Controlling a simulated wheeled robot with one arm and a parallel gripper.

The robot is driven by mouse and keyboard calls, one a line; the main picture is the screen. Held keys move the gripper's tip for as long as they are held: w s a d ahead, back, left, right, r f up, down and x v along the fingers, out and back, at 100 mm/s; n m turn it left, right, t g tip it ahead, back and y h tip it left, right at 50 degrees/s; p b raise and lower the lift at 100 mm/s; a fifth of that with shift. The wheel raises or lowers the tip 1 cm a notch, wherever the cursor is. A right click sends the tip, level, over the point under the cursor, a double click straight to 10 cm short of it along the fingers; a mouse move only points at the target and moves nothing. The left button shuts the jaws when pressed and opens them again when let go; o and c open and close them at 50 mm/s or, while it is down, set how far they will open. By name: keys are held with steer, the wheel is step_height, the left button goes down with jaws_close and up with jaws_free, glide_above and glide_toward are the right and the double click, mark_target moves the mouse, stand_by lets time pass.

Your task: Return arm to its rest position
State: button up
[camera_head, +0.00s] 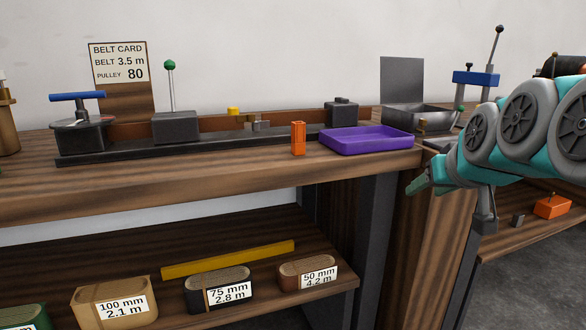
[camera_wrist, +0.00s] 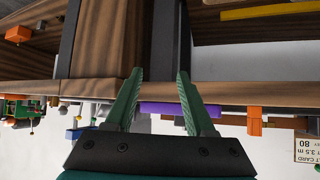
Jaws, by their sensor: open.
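My gripper (camera_head: 420,182) is at the right in the head view, in front of the bench's front edge, with my teal and grey arm reaching in from the right. In the wrist view, its two green fingers (camera_wrist: 160,98) stand apart with nothing between them. The wrist view is upside down. The purple tray (camera_head: 368,147) lies empty on the bench top, to the left of the gripper and apart from it; a strip of the tray (camera_wrist: 165,109) shows behind the fingers in the wrist view.
An orange block (camera_head: 298,139) stands left of the tray. A dark rail (camera_head: 200,144) carries a green-knobbed lever (camera_head: 170,85) and a blue-handled device (camera_head: 80,120). A belt card (camera_head: 118,63) stands behind. Labelled belts and a yellow bar (camera_head: 228,260) lie on the lower shelf.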

steer(key=s+a+f+g, duration=0.3)
steer(key=s+a+f, duration=0.15)
steer(key=f, duration=0.35)
steer(key=s+a+f+g, duration=0.2)
steer(key=s+a+f, duration=0.1)
steer(key=s+f, duration=0.35)
steer(key=s+a+f+g, duration=0.1)
steer(key=s+f+g, duration=0.2)
steer(key=s+f, duration=0.3)
steer(key=s+f+g+p, duration=0.1)
steer(key=s+f+g, duration=0.3)
steer(key=s, duration=0.9)
step_height(320, 180, down, 3)
steer(key=shift+s+a, duration=0.25)
steer(key=shift+a, duration=0.15)
